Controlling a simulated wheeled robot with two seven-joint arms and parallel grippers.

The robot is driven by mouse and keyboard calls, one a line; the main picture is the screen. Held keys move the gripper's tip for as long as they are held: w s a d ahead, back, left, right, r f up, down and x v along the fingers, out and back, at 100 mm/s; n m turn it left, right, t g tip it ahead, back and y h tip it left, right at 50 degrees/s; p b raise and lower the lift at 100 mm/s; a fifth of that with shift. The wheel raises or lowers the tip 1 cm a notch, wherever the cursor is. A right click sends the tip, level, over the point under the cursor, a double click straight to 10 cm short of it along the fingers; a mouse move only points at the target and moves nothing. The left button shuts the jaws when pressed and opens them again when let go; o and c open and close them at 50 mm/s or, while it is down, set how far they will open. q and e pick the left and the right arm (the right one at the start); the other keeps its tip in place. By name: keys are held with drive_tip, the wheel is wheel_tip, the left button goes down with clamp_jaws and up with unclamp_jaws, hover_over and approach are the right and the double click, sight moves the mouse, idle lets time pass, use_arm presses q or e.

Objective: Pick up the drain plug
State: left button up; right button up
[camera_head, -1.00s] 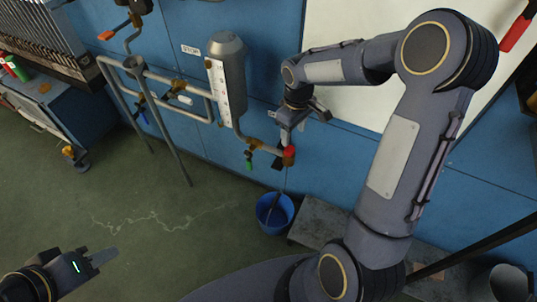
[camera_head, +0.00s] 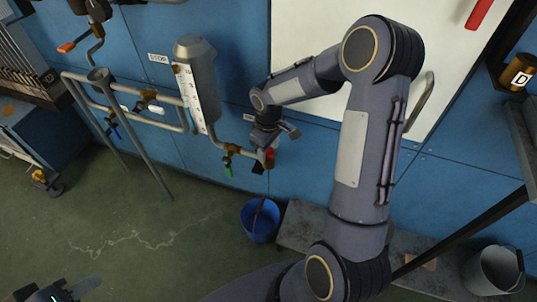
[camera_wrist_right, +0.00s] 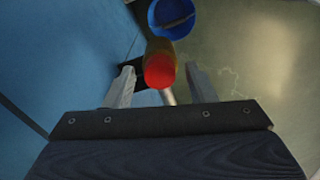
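The drain plug (camera_head: 270,154) is red and sits at the end of a thin pipe below the grey cylinder. My right gripper (camera_head: 267,146) is right above it in the head view and partly covers the pipe end. In the right wrist view the plug (camera_wrist_right: 160,71) shows as a red round face between the two fingers of my right gripper (camera_wrist_right: 159,75). The fingers are apart, with a visible gap at the right finger. My left gripper (camera_head: 72,289) is low at the bottom left, partly cut off, away from the plug; its opening is unclear.
A blue bucket (camera_head: 260,219) stands on the floor below the plug, and also shows in the wrist view (camera_wrist_right: 172,18). The grey cylinder (camera_head: 196,85), pipes and a green-handled valve (camera_head: 229,166) are close on the left. A metal pail (camera_head: 493,270) stands at right.

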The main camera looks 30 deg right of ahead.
drive_tip(key=c, duration=0.9)
drive_tip(key=shift+r, duration=0.1)
